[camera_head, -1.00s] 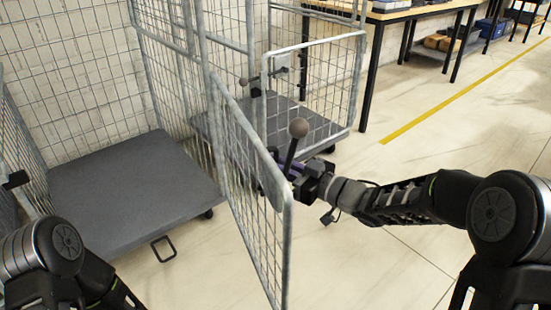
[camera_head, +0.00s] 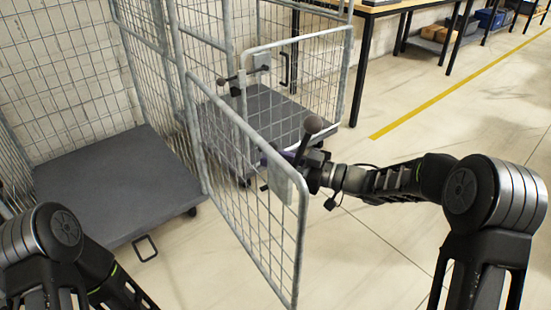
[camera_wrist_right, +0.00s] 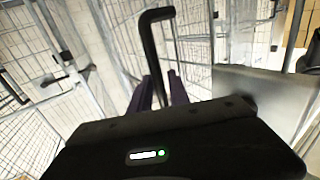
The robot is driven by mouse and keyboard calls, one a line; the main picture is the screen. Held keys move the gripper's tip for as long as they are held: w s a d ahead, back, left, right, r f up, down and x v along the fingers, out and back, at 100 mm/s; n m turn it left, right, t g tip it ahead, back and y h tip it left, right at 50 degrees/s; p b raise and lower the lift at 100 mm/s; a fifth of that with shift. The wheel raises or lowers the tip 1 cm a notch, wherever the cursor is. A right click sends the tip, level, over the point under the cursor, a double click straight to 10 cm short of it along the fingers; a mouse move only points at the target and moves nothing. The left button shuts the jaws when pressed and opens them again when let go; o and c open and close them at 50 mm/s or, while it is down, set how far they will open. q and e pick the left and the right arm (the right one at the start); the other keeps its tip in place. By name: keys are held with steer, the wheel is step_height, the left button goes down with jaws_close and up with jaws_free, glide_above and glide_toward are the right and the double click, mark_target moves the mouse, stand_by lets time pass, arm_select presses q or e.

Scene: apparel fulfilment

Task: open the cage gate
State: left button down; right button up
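The cage gate (camera_head: 303,225) is a grey wire-mesh panel in the head view. It stands swung out from the cage, hinged at its far left edge, with its free edge toward me. My right gripper (camera_head: 290,157) is at this handle. In the right wrist view its purple fingers (camera_wrist_right: 159,95) lie on both sides of the black handle rod (camera_wrist_right: 152,50) and look shut on it. My left gripper is out of view.
The cage has a dark grey base (camera_head: 115,185), empty on top. A second mesh cart (camera_head: 350,70) stands behind the gate. A table (camera_head: 395,12) is at the back. The floor (camera_head: 420,125) to the right is clear, with a yellow line (camera_head: 420,118).

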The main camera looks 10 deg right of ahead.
steer(key=shift+o, duration=0.9)
steer(key=shift+d, duration=0.1)
steer(key=p+v, duration=0.2)
steer(key=v, duration=0.5)
steer(key=shift+s+d, duration=0.25)
steer(key=shift+d, duration=0.05)
